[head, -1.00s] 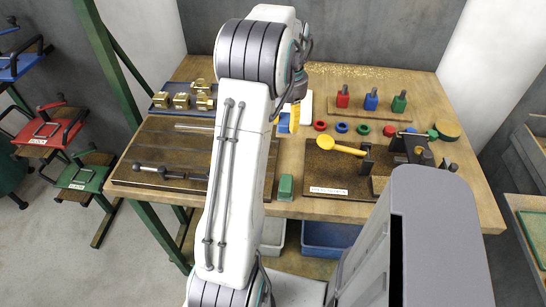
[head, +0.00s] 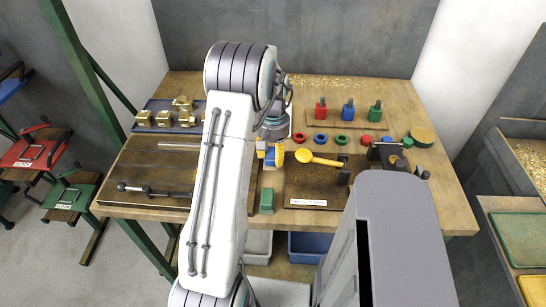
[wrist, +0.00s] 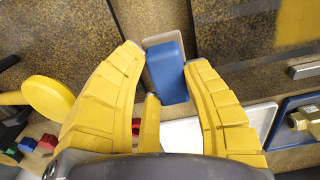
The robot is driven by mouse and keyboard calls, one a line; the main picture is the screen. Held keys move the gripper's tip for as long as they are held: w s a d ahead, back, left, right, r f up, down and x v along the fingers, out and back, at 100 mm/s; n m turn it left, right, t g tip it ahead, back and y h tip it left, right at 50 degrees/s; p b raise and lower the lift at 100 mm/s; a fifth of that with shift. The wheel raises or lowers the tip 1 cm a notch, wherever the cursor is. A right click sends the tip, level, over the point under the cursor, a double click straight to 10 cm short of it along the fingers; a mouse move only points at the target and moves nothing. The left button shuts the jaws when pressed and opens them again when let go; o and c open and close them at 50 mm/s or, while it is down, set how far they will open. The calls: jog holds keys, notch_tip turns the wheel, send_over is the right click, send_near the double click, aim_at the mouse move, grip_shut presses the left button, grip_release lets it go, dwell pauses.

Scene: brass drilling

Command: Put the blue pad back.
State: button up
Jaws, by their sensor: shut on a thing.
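My gripper (head: 270,152) has yellow fingers and is shut on the blue pad (wrist: 167,72). In the wrist view the pad sits between the fingertips, with a pale beige edge showing past its far end. In the head view the blue pad (head: 269,158) hangs at the fingertips, above the middle of the bench, between the two dark boards. I cannot tell whether it touches the bench. A green block (head: 267,201) lies on the bench nearer the front edge, below the gripper in the picture.
The left dark board (head: 140,168) carries black-knobbed rods. The right dark board (head: 300,190) has a yellow round-headed paddle (head: 303,156) over it. Brass parts sit on a blue tray (head: 152,128) at back left. Colored rings and red, blue and green handled blocks (head: 348,111) stand at back right.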

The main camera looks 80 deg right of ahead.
aim_at(273, 161)
jog(key=shift+f, duration=1.5)
jog(key=shift+f, duration=0.2)
jog(key=o, duration=1.1)
jog(key=shift+r, duration=0.1)
